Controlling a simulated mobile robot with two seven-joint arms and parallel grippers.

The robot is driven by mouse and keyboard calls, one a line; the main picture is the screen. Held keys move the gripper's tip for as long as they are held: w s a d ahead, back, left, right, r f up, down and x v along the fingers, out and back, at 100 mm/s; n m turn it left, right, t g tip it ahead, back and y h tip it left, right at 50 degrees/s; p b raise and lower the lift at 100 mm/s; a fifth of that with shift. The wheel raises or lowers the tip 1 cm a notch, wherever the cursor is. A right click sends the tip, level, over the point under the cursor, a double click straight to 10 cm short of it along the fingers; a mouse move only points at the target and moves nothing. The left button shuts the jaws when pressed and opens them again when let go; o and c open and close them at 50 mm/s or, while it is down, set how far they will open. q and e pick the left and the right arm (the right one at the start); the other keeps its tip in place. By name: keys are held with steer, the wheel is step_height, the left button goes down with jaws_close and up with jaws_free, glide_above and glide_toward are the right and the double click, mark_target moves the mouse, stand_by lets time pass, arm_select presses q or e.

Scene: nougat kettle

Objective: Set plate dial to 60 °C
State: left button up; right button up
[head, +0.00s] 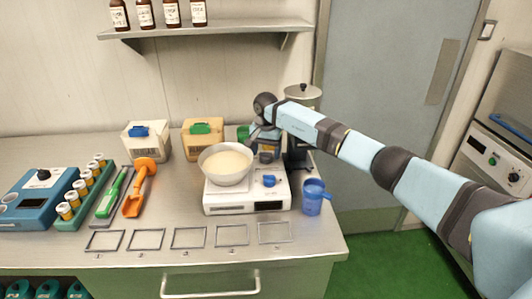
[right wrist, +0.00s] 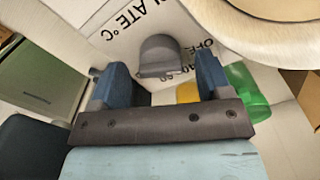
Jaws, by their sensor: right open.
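The white hot plate (head: 240,205) stands on the bench with a bowl (head: 226,164) of pale contents on it. Its grey plate dial (right wrist: 160,55) shows in the right wrist view beside printed "PLATE °C" letters and scale marks including "OFF". The dial's exact setting is hard to read. My right gripper (right wrist: 158,85) is open, its two blue fingers on either side of the dial, apparently not closed on it. In the head view my right gripper (head: 264,148) is at the hot plate's back right, behind the blue knob (head: 269,181). My left gripper is out of view.
A blue jug (head: 312,198) stands right of the hot plate, and a dark lidded canister (head: 301,95) behind it. Boxes with blue (head: 146,142) and green (head: 203,139) tops stand at the back left. A row of empty frames (head: 188,238) lies along the front.

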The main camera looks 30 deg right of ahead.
steer(key=shift+f, duration=0.55)
steer(key=c, duration=0.9)
